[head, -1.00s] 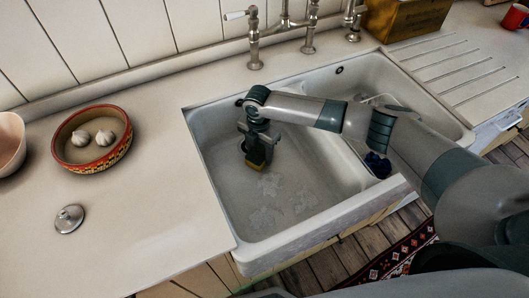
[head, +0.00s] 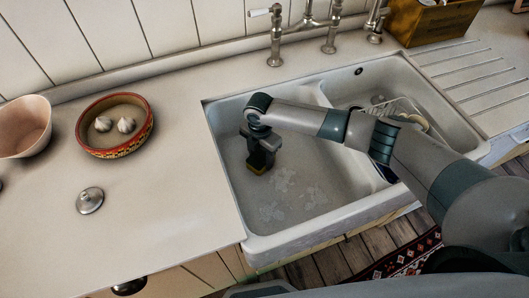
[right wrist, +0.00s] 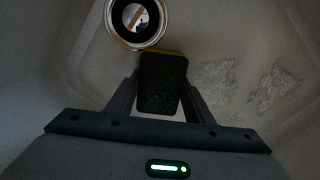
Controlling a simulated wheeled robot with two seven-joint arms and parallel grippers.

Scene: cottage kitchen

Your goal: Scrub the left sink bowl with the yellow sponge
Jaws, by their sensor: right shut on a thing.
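The left sink bowl (head: 310,222) is white, with pale greyish patches (head: 283,180) on its floor. My right gripper (head: 258,166) reaches down into this bowl near its left side. The round drain (right wrist: 138,20) lies just beyond the sponge. Patches (right wrist: 215,80) show to the right. My left gripper is not in view.
The right bowl (head: 440,110) holds a rack with dishes (head: 400,110), partly behind my arm. Taps (head: 276,45) stand behind the sink. On the left counter are a bowl with garlic (head: 116,150), a pink bowl (head: 25,128) and a metal lid (head: 90,200). A wooden box (head: 425,20) stands back right.

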